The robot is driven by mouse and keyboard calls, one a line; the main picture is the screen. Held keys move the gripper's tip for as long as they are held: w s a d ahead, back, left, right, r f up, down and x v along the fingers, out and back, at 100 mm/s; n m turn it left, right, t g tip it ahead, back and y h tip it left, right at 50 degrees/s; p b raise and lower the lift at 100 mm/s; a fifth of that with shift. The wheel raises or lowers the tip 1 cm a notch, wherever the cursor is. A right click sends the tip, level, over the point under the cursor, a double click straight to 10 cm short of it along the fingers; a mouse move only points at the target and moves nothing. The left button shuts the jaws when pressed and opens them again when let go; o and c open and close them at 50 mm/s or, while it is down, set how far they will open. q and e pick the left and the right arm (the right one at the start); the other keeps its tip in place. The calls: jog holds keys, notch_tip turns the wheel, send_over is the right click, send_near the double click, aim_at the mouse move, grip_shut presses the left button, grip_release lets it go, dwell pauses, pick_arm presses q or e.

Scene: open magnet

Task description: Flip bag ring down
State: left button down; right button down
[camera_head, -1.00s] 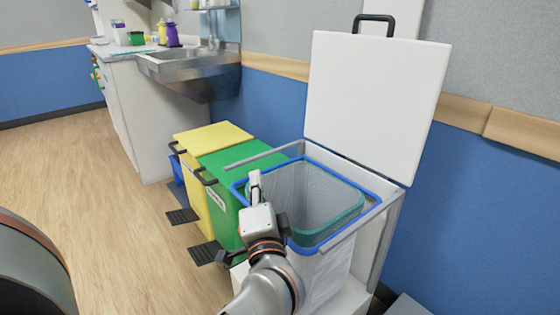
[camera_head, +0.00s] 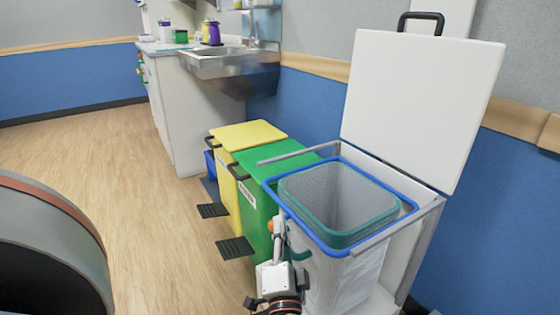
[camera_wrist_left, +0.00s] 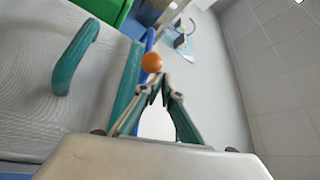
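The blue bag ring (camera_head: 408,208) lies around the mouth of a white open bin (camera_head: 428,238). A mesh liner with a teal rim (camera_head: 350,238) sits inside the ring. My left gripper (camera_head: 277,236) is at the ring's near left corner, low beside the bin's outside. In the left wrist view the gripper (camera_wrist_left: 163,88) has its fingertips together with nothing seen between them. A teal handle (camera_wrist_left: 75,58) is on the mesh side. Whether the fingers touch the ring is hidden. My right gripper is not in view.
The bin's white lid (camera_head: 420,105) stands open against the wall. A green bin (camera_head: 262,225) and a yellow bin (camera_head: 250,133) stand close on the left, with black pedals (camera_head: 235,248) in front. A sink (camera_head: 225,62) is behind.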

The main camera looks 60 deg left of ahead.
pick_arm(q)
jog(key=shift+s+f, duration=0.15)
jog(key=shift+f, duration=0.5)
jog(key=shift+s+f, duration=0.15)
jog(key=shift+f, duration=0.5)
notch_tip(320, 180, up, 12)
jog(key=shift+w+r, duration=0.2)
jog(key=shift+w, duration=0.1)
jog(key=shift+d, duration=0.1)
